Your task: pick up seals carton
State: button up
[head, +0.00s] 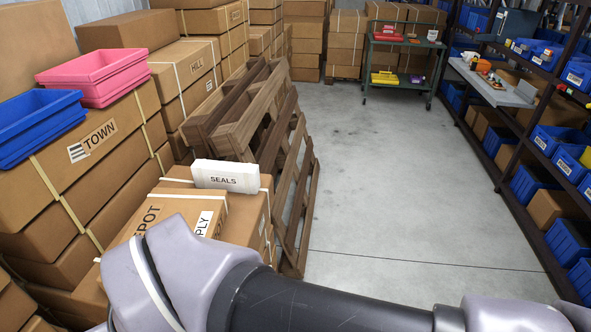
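The seals carton (226,176) is a small white box with "SEALS" printed in dark letters on its front face. It lies on top of a stack of brown cardboard boxes (243,213), left of the middle of the head view. The carton's front and top show and nothing covers them. My arm crosses the bottom of the view, in front of the stack and below the carton. My gripper is outside the view.
Wooden pallets (296,185) lean just right of and behind the carton. Tall box stacks, with a pink bin (93,82) and a blue bin (36,125) on top, stand left. Open floor (400,180) lies right, before a shelf rack and green cart (402,62).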

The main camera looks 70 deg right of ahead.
aim_at(230, 176)
jog(key=z, duration=1.5)
jog(key=i+l+u, duration=0.1)
jog(key=i+l, duration=0.4)
jog(key=i+l+u, duration=0.15)
jog(key=i+l, duration=0.35)
jog(key=i+l+u, duration=0.1)
jog(key=i+l, duration=0.35)
jog(key=l, duration=0.3)
